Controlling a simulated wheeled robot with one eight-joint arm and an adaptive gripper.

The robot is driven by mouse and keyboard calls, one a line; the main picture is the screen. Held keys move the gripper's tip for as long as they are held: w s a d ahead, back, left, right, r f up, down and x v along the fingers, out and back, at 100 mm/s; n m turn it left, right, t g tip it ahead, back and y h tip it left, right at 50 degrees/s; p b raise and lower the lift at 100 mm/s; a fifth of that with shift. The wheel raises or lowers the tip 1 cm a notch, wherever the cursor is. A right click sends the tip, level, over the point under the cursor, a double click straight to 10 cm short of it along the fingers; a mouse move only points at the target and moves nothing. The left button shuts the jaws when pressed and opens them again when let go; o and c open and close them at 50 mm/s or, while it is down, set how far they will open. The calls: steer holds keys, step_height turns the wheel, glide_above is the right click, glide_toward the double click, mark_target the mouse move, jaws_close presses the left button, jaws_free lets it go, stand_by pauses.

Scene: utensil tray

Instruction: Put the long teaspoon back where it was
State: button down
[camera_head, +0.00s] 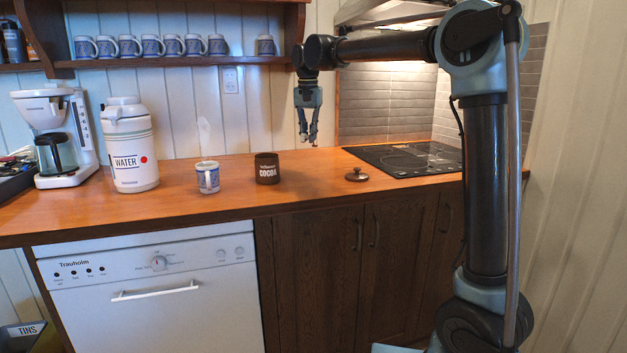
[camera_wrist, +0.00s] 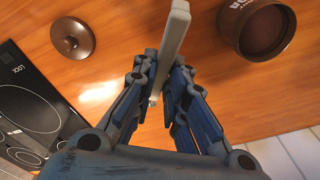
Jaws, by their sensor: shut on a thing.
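My gripper (camera_head: 309,142) is above the counter, between the cocoa tin and the hob. In the wrist view my gripper (camera_wrist: 160,80) is shut on the long teaspoon (camera_wrist: 174,38), a pale grey bar between the fingers. In the head view the spoon is too small to tell clearly. A dark tray (camera_head: 8,190) with utensils in it stands at the far left edge, partly cut off. A patterned mug (camera_head: 208,178) stands on the counter, with a pale wisp above it.
The open brown cocoa tin (camera_head: 267,170) stands below and left of my gripper; its lid (camera_head: 357,175) lies near the hob (camera_head: 405,158). A white water jug (camera_head: 130,150) and a coffee maker (camera_head: 55,135) stand between mug and tray. A shelf of mugs (camera_head: 165,60) hangs above.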

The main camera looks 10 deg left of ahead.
steer(key=shift+w+d+f+n+t+y, duration=0.1)
steer(key=shift+d+f+n+t+y, duration=0.35)
steer(key=shift+f+n, duration=1.15)
steer(key=shift+w+d+f+n+t+y, duration=0.1)
steer(key=shift+f+n+t+y, duration=0.35)
steer(key=shift+f, duration=2)
steer(key=shift+w+d+f+n+t+y, duration=0.1)
steer(key=shift+d+f+n+t+y, duration=0.15)
steer(key=shift+f+n+t, duration=0.95)
steer(key=shift+f+g, duration=0.5)
steer(key=shift+f, duration=0.35)
steer(key=c, duration=1.6)
jaws_free()
